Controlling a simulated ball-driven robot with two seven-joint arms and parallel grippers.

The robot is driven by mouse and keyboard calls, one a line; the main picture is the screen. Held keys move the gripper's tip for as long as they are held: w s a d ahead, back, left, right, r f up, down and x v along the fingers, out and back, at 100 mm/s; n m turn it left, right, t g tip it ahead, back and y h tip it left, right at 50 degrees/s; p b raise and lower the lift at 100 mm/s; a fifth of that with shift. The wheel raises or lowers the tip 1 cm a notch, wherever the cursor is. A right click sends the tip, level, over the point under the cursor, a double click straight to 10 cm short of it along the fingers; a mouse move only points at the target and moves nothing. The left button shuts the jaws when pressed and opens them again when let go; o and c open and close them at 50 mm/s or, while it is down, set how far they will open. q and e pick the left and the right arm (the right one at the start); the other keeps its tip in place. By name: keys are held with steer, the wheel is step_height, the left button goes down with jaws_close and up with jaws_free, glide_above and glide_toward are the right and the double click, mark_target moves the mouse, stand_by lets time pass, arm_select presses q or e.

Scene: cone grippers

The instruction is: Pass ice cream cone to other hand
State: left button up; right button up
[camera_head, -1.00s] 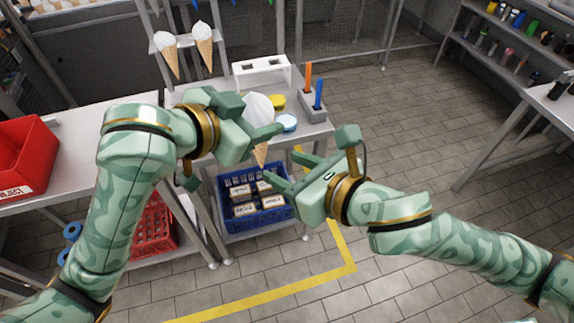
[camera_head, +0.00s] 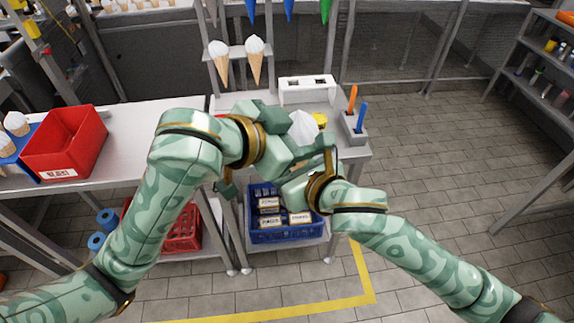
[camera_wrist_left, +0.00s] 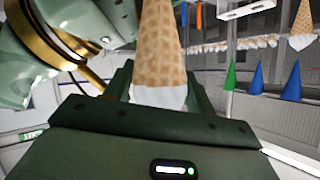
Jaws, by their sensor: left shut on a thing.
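The ice cream cone shows its white top (camera_head: 303,128) between the grippers in the head view. Its waffle part (camera_wrist_left: 158,45) fills the top middle of the left wrist view, and the white part is near my left palm. My left gripper (camera_head: 300,150) is shut on the cone. My right gripper (camera_head: 298,176) is close against the left one, just below the cone's top, with its fingers largely hidden. In the left wrist view its body and gold ring are beside the cone at upper left. I cannot tell whether it touches the cone.
Two cones (camera_head: 254,60) hang in a rack behind. A white holder (camera_head: 306,88) and a block with orange and blue sticks (camera_head: 353,127) stand on the table. A red bin (camera_head: 65,150) is at left. A blue crate (camera_head: 285,236) sits on the lower shelf. Floor at right is clear.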

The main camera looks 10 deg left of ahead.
steer(key=c, duration=0.8)
arm_select(q)
steer(key=o, duration=0.8)
steer(key=shift+o, duration=0.2)
